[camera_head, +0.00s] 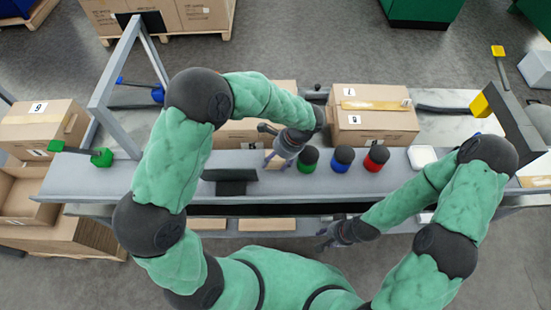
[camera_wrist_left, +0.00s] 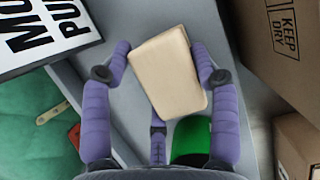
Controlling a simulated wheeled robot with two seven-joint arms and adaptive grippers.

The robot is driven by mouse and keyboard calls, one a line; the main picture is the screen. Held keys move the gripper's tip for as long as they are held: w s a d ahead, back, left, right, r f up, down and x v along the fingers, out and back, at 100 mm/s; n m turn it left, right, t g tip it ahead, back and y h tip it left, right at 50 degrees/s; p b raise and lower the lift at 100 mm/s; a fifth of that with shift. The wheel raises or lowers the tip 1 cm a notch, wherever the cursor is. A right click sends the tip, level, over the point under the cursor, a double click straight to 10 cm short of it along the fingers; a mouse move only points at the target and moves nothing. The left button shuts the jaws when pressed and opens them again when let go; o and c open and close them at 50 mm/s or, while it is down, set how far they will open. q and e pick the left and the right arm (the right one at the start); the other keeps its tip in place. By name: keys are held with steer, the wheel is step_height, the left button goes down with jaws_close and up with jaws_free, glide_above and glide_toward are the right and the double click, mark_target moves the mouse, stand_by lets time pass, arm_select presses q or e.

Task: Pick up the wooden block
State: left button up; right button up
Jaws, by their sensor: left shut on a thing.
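The wooden block (camera_wrist_left: 168,72) is a pale, light-brown piece with rounded edges. In the left wrist view it sits between the two purple fingers of my left gripper (camera_wrist_left: 162,68), tilted, with a finger against each side. In the head view my left gripper (camera_head: 273,158) is over the grey bench ledge, left of the green-capped item. The block is too small there to make out clearly. My right gripper (camera_head: 327,236) is at the front edge of the bench, away from the block; its fingers are too small to read.
Green (camera_head: 308,159), blue (camera_head: 341,159) and red (camera_head: 376,156) items with black tops stand in a row on the ledge (camera_head: 130,181). A cardboard box (camera_head: 372,115) stands behind them. A black stand (camera_head: 230,182) is left of my left gripper. A white dish (camera_head: 422,157) is further right.

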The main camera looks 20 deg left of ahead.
mark_target(276, 157)
arm_select(q)
steer(key=shift+r, duration=0.6)
step_height(276, 157, up, 2)
steer(key=shift+r+p, duration=0.1)
steer(key=shift+p, duration=0.55)
steer(key=s+d+r+p, duration=0.5)
steer(key=d+r, duration=0.4)
steer(key=d, duration=0.3)
steer(key=shift+s+d+r, duration=0.3)
steer(key=shift+s, duration=0.3)
steer(key=o, duration=0.6)
steer(key=c, duration=0.4)
steer(key=shift+w, duration=0.15)
